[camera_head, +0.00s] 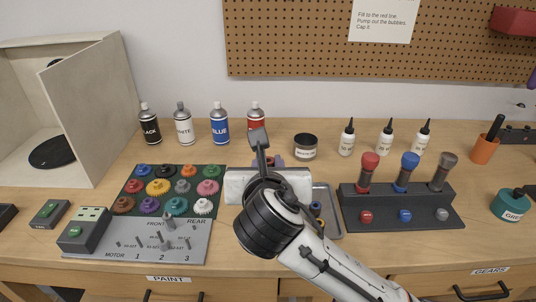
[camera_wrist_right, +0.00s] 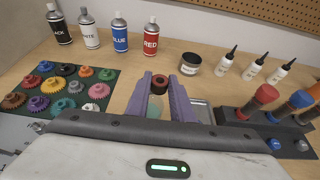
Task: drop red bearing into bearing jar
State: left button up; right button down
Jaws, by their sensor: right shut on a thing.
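My right gripper (camera_head: 273,160) reaches over the bench, mostly hidden behind its own wrist in the head view. In the right wrist view its purple fingers (camera_wrist_right: 161,82) are shut on a dark red ring, the red bearing (camera_wrist_right: 160,87), at the fingertips. The bearing jar (camera_head: 305,147) is a short jar with a dark top and pale label, near the wall. In the right wrist view the jar (camera_wrist_right: 191,65) is beyond and just right of the fingertips, apart from them. Whether the jar's top is open cannot be told. My left gripper is not in view.
Spray cans (camera_head: 220,124) stand left of the jar, white dropper bottles (camera_head: 386,138) to its right. A metal tray (camera_head: 333,222) is partly hidden under my right arm. A gear mat (camera_head: 128,207) lies left; a dark driver stand (camera_head: 430,209) stands right.

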jog(key=c, duration=1.6)
grip_release()
jog(key=shift+c, duration=0.2)
jog(key=shift+o, duration=0.9)
jog(key=v, duration=1)
jog(key=shift+s, duration=0.2)
